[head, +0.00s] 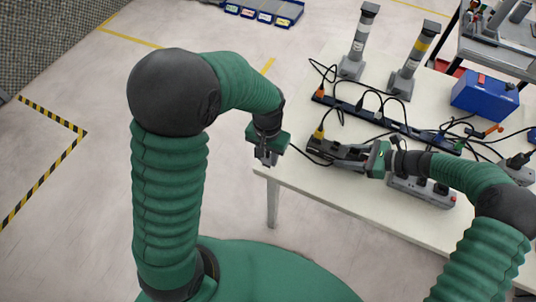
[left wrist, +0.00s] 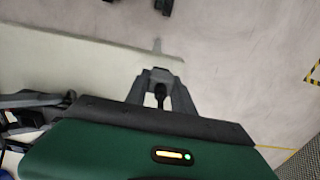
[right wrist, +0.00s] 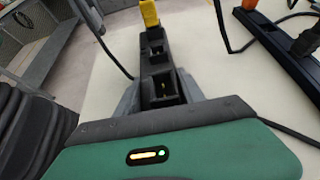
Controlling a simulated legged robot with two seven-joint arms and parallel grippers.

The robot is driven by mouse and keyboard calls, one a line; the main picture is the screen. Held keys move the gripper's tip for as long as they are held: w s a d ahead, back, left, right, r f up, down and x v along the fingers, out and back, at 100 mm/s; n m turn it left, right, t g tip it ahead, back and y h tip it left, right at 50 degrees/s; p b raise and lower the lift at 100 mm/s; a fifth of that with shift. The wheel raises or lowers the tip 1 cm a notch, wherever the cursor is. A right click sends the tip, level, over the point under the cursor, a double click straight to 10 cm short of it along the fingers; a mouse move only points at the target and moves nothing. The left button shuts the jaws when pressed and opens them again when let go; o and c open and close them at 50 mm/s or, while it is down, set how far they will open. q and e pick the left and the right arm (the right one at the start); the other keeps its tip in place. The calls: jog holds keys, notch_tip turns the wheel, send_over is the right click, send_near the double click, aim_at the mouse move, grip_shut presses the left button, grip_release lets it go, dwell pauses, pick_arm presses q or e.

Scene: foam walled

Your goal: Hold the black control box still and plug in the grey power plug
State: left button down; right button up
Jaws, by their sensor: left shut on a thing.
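The black control box (head: 335,152) lies on the white table near its front left edge. In the right wrist view the box (right wrist: 156,52) runs away between the fingers, with a yellow plug (right wrist: 150,12) at its far end. My right gripper (head: 367,157) has one finger on each side of the box; whether they press on it I cannot tell. My left gripper (head: 266,159) is off the table's left corner, shut on a small grey plug (left wrist: 160,76) with a dark stem.
A black power strip (head: 385,122) with cables lies behind the box. A grey socket strip (head: 422,190) lies to the right. Two grey posts (head: 358,45) (head: 410,65) and a blue box (head: 484,96) stand further back. Floor left of the table is clear.

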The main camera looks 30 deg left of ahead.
pick_arm(q)
jog(key=shift+a, duration=0.1)
pick_arm(e)
jog(key=shift+a, duration=0.1)
jog(key=shift+c, duration=0.4)
pick_arm(q)
jog(key=shift+w+a, duration=0.15)
jog(key=shift+w, duration=0.2)
pick_arm(e)
jog(key=shift+a, duration=0.1)
pick_arm(q)
jog(key=w+d+r+m, duration=0.2)
jog(key=w+r, duration=0.2)
jog(key=w, duration=0.4)
jog(key=w+d+r+m, duration=0.25)
jog(key=w+r, duration=0.25)
jog(key=w, duration=0.3)
jog(key=s+d+r+n, duration=0.1)
jog(key=d+n, duration=0.1)
jog(key=d, duration=0.7)
jog(key=s+d+r+n, duration=0.1)
jog(key=s+d+n, duration=0.1)
jog(key=d, duration=0.8)
jog(key=shift+a+n, duration=0.15)
jog(key=shift+n, duration=0.1)
